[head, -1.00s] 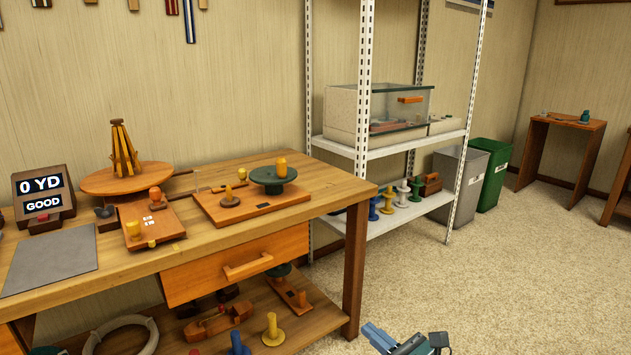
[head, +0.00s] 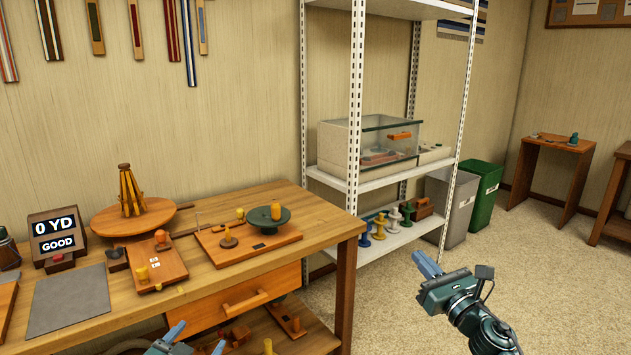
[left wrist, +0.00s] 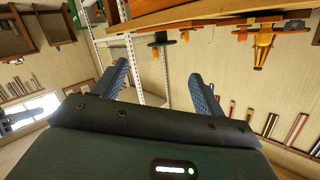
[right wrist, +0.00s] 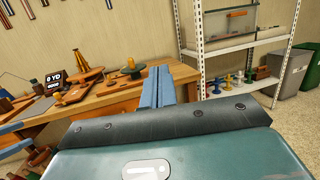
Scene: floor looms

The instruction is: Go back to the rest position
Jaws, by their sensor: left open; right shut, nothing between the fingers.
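My left gripper (head: 195,340) shows at the bottom edge of the head view, in front of the workbench drawer. In the left wrist view its two blue fingers (left wrist: 160,85) stand wide apart with nothing between them. My right gripper (head: 428,264) is raised over the carpet to the right of the bench in the head view. In the right wrist view its fingers (right wrist: 157,86) are together with nothing held. Both grippers are clear of the objects on the bench, as far as the views show.
The wooden workbench (head: 120,317) carries a skein winder (head: 132,190), a display reading 0 YD GOOD (head: 57,230), a grey mat (head: 68,300) and wooden boards with pegs. A white metal shelf (head: 353,110), a grey bin (head: 452,205) and a green bin (head: 483,190) stand behind. Carpet at right is open.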

